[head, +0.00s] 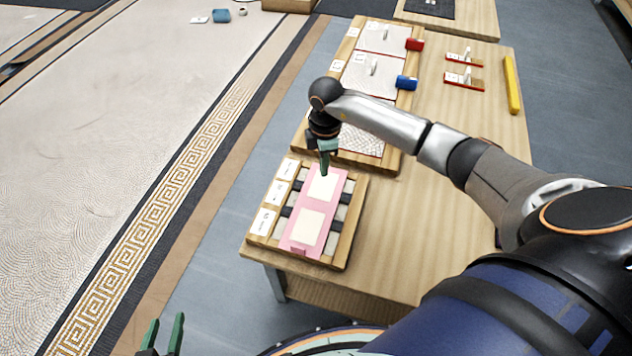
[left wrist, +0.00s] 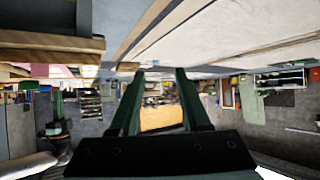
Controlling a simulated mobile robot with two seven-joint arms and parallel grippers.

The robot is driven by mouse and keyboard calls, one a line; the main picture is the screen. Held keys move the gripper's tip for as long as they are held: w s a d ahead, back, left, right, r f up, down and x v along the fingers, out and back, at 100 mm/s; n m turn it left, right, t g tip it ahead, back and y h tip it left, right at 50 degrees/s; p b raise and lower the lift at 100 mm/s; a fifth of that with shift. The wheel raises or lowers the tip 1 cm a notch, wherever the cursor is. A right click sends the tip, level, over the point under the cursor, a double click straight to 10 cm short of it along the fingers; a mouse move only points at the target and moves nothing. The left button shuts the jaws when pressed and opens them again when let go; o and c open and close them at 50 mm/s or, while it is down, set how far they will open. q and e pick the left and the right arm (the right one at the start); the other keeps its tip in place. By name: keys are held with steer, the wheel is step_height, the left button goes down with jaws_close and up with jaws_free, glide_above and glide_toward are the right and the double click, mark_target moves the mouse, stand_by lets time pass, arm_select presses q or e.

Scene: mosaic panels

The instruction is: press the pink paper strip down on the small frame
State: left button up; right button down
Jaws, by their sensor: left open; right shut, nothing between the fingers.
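Dark and grey pieces show in the frame on both sides of the strip. My left gripper (head: 163,337) is open and empty, low at the left, away from the table. Its open fingers also show in the left wrist view (left wrist: 160,85).
Three white labels (head: 276,194) line the frame's left side. A larger frame with pale panels (head: 368,75) stands behind it, with a red block (head: 414,44) and a blue block (head: 406,82). A yellow bar (head: 512,85) lies at the right. The table's middle right is clear.

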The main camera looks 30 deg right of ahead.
steer(key=shift+r, duration=0.1)
steer(key=shift+r+p, duration=0.8)
steer(key=shift+p, duration=0.05)
arm_select(q)
steer(key=s+g, duration=0.1)
steer(key=s+f+g+p, duration=0.1)
steer(key=shift+s+d+f, duration=0.3)
arm_select(e)
steer(key=shift+r, duration=0.5)
